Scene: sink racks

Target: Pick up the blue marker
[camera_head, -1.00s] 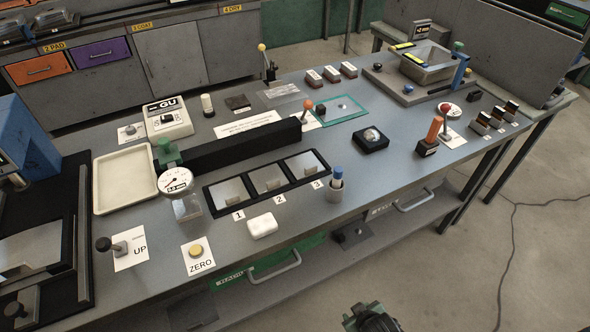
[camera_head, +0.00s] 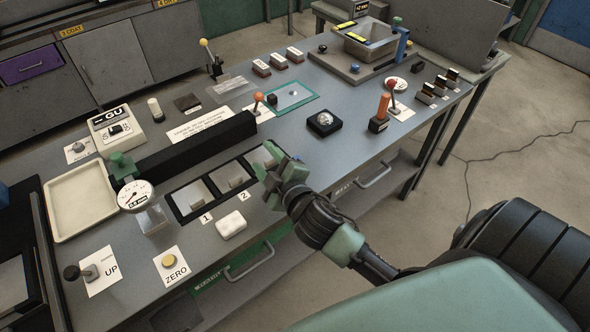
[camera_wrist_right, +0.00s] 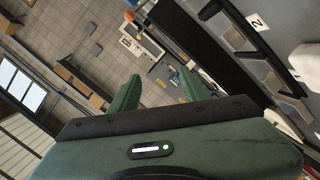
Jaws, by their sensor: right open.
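My right gripper (camera_head: 274,166) is over the bench's front edge by the row of black-framed compartments, covering the compartment at the right end. In the right wrist view its two green fingers (camera_wrist_right: 162,92) are apart, with nothing visibly held between them. The blue marker, seen a second ago standing in a small grey cup right of the compartments, does not show in the head view now. My right gripper covers that area. A small bluish patch shows between the fingers in the wrist view, but I cannot tell what it is. My left gripper is not in view.
The black-framed compartments (camera_head: 176,209) and a white block (camera_head: 230,224) are left of the gripper. A black box with a clear dome (camera_head: 323,123) and an orange-handled tool (camera_head: 383,108) stand to its right. A long black bar (camera_head: 195,146) lies behind the compartments.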

